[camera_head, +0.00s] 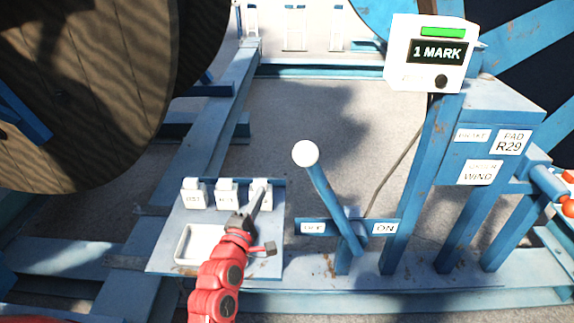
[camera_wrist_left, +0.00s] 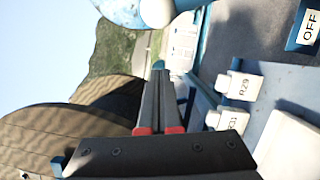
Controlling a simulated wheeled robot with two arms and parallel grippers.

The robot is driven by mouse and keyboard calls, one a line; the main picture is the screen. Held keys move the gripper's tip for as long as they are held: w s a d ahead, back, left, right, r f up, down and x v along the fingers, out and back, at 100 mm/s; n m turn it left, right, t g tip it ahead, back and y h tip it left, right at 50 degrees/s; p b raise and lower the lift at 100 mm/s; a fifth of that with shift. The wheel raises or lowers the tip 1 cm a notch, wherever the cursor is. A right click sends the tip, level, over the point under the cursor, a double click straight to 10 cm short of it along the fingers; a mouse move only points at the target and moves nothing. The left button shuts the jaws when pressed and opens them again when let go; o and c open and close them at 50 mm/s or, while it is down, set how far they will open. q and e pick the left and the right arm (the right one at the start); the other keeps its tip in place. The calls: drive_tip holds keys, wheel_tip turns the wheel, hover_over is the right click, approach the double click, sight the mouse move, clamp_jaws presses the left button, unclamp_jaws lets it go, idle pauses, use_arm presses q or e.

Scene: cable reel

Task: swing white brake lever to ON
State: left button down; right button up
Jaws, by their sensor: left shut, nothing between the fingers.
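The brake lever is a blue bar (camera_head: 334,208) with a white ball knob (camera_head: 306,153). It leans to the left from its pivot, with its knob above the OFF plate (camera_head: 312,228). The ON plate (camera_head: 385,229) is to the right of the bar. My left gripper (camera_head: 262,192) is shut and empty, left of the lever and apart from it, over the right end of a pale tray panel. In the left wrist view its closed fingers (camera_wrist_left: 160,100) point away, and the OFF plate (camera_wrist_left: 309,27) shows at the upper right. My right gripper is not in view.
White labelled blocks (camera_head: 195,194) stand on the panel (camera_head: 160,262) beside my left gripper. A blue post and a display box (camera_head: 405,75) reading 1 MARK stand right of the lever. A large wooden reel (camera_head: 90,90) fills the upper left. Open floor lies behind the lever.

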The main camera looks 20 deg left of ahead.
use_arm(q)
drive_tip(key=shift+d+h, duration=0.2)
drive_tip(key=shift+h, duration=0.2)
drive_tip(key=w+d+r+p, duration=0.1)
drive_tip(key=w+d+p, duration=0.2)
drive_tip(key=w, duration=0.9)
drive_tip(key=shift+w+r+p, duration=0.25)
drive_tip(key=shift+w+p, duration=0.1)
drive_tip(key=shift+p, duration=0.7)
